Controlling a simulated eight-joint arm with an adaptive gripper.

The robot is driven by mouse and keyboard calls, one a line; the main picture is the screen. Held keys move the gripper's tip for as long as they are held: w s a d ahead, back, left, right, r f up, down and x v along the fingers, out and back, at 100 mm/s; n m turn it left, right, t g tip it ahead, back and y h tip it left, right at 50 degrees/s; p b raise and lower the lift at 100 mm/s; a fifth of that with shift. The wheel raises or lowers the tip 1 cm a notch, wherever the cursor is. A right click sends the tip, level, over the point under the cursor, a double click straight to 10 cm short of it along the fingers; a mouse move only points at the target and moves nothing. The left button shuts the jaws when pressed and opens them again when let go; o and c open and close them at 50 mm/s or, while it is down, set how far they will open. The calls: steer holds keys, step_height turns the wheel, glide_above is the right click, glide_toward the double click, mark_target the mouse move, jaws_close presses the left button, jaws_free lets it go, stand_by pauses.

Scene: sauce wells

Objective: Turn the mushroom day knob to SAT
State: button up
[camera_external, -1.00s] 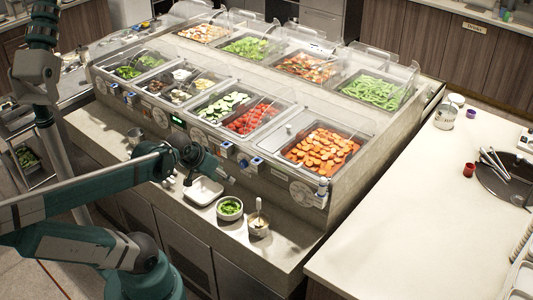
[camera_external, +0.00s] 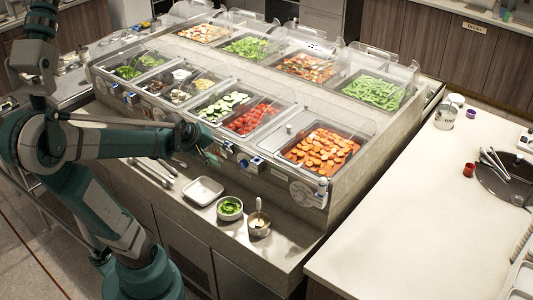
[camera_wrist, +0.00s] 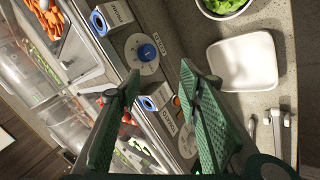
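The mushroom pan (camera_external: 180,88) sits in the front row of the counter. I cannot tell which knob is the mushroom day knob; my arm hides part of the front panel below that pan in the external view. In the wrist view, a blue knob (camera_wrist: 147,52) stands on a pale round dial above and between my fingertips. In the external view my gripper (camera_external: 212,152) is at the front panel.
A white square tray (camera_external: 203,191), a bowl of greens (camera_external: 229,208) and a small cup (camera_external: 259,224) stand on the ledge. Tongs or utensils (camera_external: 155,170) lie left of the tray. Another dial (camera_external: 301,194) is on the panel's right part.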

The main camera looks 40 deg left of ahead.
steer(key=w+a+f+n+t+b, duration=0.1)
steer(key=w+a+f+n, duration=0.3)
steer(key=a, duration=0.6)
steer(key=s+a+f+n+t+b, duration=0.1)
steer(key=a+f+n+t, duration=0.15)
steer(key=a+n, duration=0.65)
steer(key=w+a+f+n+b, duration=0.1)
steer(key=w+a+f+n, duration=0.15)
steer(key=a, duration=0.95)
steer(key=s+a+n+t, duration=0.3)
steer(key=a+n, duration=0.2)
steer(key=a, duration=0.6)
steer(key=s+a+n+t, duration=0.3)
steer(key=a+n, duration=0.2)
steer(key=a, duration=0.7)
steer(key=shift+f+t+b, duration=0.35)
steer(key=w+b, duration=0.1)
steer(key=w, duration=0.6)
steer(key=shift+w+d, duration=0.2)
steer(key=shift+w, duration=0.15)
steer(key=c, duration=0.9)
